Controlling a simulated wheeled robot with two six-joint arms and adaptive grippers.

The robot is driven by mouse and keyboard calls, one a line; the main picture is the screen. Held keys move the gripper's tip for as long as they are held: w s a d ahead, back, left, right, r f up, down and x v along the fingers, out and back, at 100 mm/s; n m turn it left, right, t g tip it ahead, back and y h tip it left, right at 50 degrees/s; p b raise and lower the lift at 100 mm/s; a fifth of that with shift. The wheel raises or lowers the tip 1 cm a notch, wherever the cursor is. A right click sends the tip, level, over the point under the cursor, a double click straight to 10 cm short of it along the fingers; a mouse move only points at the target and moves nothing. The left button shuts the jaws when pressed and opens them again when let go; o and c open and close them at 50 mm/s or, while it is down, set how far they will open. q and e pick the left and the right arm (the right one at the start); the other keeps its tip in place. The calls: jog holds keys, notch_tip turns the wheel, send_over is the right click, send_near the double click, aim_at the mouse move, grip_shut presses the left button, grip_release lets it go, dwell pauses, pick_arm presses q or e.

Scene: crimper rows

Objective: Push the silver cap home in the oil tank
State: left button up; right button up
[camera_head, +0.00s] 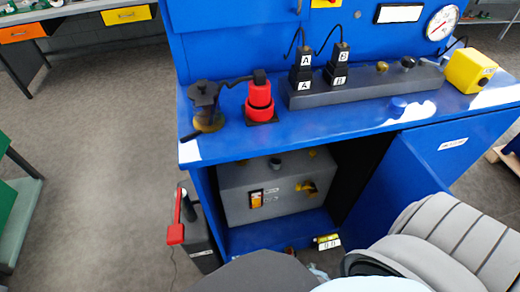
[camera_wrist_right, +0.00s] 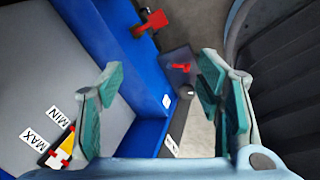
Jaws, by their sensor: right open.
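The oil tank (camera_head: 237,205) is a grey box inside the open blue cabinet, with a gauge on its front. Its grey wall (camera_wrist_right: 30,70) fills the left of the wrist view, with MIN and MAX labels beside the gauge (camera_wrist_right: 60,148). A dark round knob or cap (camera_head: 275,163) stands on its top; I cannot tell if this is the silver cap. My right gripper (camera_wrist_right: 160,90) is open, its teal-padded fingers wide apart, with nothing held between them. In the head view my grey arm hides its fingers. My left gripper is not in view.
The blue cabinet door (camera_head: 430,165) stands open on the right. A dark container with a red handle (camera_head: 176,234) stands on the floor left of the cabinet. The blue bench top (camera_head: 230,145) carries a red-topped part (camera_head: 260,97).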

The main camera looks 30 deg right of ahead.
jog(key=w+d+f+n+t+h+b, duration=0.15)
jog(key=w+f+n+t+b, duration=0.3)
jog(key=w, duration=0.55)
jog(key=n+t+h+b, duration=0.65)
jog(key=n+b, duration=0.65)
jog(key=n, duration=0.4)
send_near(276, 165)
jog(key=shift+t+y, duration=0.3)
jog(key=shift+y, duration=0.2)
jog(key=b+x, duration=0.1)
jog(key=x, duration=0.4)
jog(key=b+x, duration=0.1)
jog(key=x, duration=0.4)
jog(key=shift+s+d+f, duration=0.1)
jog(key=shift+d, duration=0.3)
jog(key=shift+w+d, duration=0.15)
jog(key=shift+w, duration=0.05)
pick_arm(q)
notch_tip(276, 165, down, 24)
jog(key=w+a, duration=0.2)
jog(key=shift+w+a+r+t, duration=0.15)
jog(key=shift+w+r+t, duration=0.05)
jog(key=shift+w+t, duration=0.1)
pick_arm(e)
jog(key=shift+c, duration=0.2)
jog(key=c, duration=0.8)
